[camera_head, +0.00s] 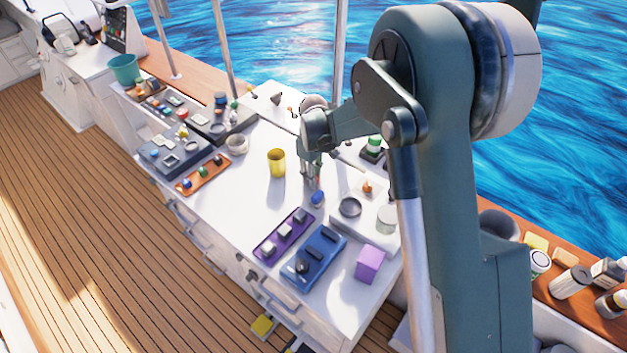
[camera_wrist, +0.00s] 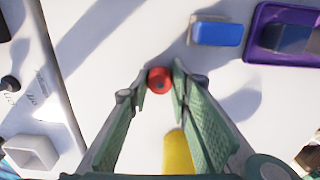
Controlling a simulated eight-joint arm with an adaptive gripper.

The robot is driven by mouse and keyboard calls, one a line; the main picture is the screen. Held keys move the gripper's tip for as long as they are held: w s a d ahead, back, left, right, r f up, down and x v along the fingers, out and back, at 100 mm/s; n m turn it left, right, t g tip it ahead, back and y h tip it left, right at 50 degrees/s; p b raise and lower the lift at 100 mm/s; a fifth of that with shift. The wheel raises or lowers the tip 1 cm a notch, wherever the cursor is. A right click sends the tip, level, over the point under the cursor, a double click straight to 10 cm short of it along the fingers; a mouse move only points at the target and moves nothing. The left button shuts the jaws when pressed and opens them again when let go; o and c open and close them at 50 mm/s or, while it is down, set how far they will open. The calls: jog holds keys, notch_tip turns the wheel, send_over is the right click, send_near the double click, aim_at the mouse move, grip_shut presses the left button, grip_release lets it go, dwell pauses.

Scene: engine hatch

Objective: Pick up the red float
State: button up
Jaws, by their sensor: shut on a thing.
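The red float (camera_wrist: 159,80) is a small round red piece with a dark spot at its centre, seen in the wrist view. It sits between the two green fingertips of my gripper (camera_wrist: 161,83), which are shut on it. In the head view my gripper (camera_head: 313,183) points down at the white worktop (camera_head: 235,205). I cannot make out the float there. Whether the float touches the worktop is hard to tell.
A yellow cup (camera_head: 276,162) stands left of my gripper. A small blue piece (camera_head: 317,199) lies close by, toward the purple tray (camera_head: 265,249) and blue panel (camera_head: 325,262). A purple cube (camera_head: 370,264) stands near the front right. The worktop's left middle is clear.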

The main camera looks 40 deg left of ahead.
jog(key=shift+r, duration=5)
